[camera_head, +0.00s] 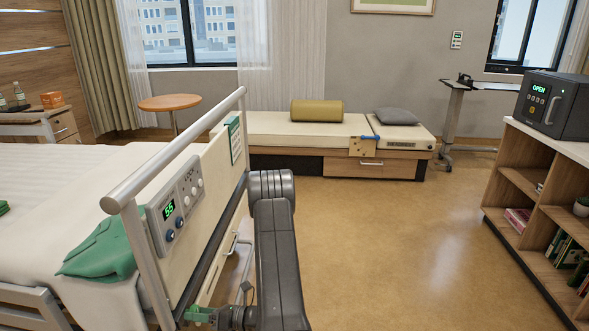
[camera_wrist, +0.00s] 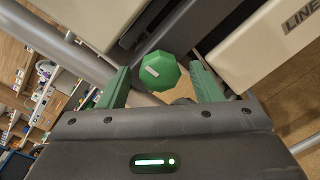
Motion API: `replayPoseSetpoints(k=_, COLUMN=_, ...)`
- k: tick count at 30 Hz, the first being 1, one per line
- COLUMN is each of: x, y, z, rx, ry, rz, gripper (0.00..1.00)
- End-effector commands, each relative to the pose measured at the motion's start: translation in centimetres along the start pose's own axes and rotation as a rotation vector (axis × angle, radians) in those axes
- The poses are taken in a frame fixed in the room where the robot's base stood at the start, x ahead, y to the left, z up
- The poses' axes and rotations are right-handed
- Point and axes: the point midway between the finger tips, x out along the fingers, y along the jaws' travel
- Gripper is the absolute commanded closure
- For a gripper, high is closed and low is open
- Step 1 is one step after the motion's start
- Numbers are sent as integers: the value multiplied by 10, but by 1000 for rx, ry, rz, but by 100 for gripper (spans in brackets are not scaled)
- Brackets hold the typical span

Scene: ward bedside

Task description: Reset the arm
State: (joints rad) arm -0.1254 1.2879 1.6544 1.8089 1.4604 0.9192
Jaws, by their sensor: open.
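My gripper (camera_head: 200,315) is low at the bottom of the head view, beside the lower end of the bed's side rail (camera_head: 180,165). In the wrist view, its two green fingers (camera_wrist: 160,88) stand wide apart. A green octagonal knob (camera_wrist: 167,68) with a pale mark shows between and beyond the fingertips. A gap shows on both sides of the knob, and I cannot tell how deep it sits between the fingers.
The bed (camera_head: 60,205) fills the left. The rail carries a control panel (camera_head: 177,208) reading 55. Green cloth (camera_head: 103,250) lies by it. A shelf unit (camera_head: 530,190) with a safe (camera_head: 553,104) marked OPEN stands right. A bench (camera_head: 270,130) is behind. The middle floor (camera_head: 400,240) is clear.

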Motion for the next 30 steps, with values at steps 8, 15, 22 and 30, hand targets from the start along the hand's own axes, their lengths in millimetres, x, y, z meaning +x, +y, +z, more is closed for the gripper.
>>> replayPoseSetpoints(k=8, x=0, y=-2, z=-2, rx=-229, ry=-18, rz=-3, gripper=41)
replayPoseSetpoints(k=15, x=0, y=-3, z=-3, rx=-431, ry=-35, rz=-5, gripper=41)
replayPoseSetpoints(k=22, x=0, y=-3, z=-3, rx=-627, ry=-50, rz=-8, gripper=41)
replayPoseSetpoints(k=30, x=0, y=-3, z=-2, rx=-805, ry=-64, rz=-10, gripper=41)
